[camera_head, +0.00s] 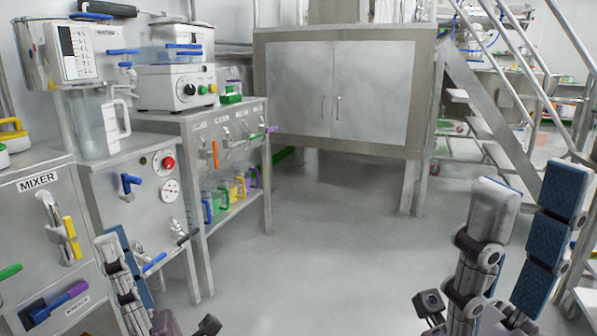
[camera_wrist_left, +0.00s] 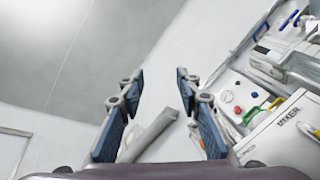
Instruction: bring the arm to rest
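My left gripper (camera_head: 114,244) is at the lower left of the head view, in front of the cabinet labelled MIXER. Its fingers overlap there, but the left wrist view shows the left gripper (camera_wrist_left: 158,82) open, with a clear gap and nothing held. Both fingers have blue pads and point up in that view. My right gripper (camera_head: 531,185) is at the lower right of the head view. Its two fingers stand upright and apart, with nothing between them, over the grey floor near the stairs. The wrists and most of both arms are out of view.
The MIXER cabinet (camera_head: 38,215) and a steel bench (camera_head: 125,200) with a clear jug (camera_head: 97,125) stand close on the left. A large steel cabinet (camera_head: 290,90) is at the back. Metal stairs (camera_head: 490,100) rise at the right. The middle floor (camera_head: 330,250) is clear.

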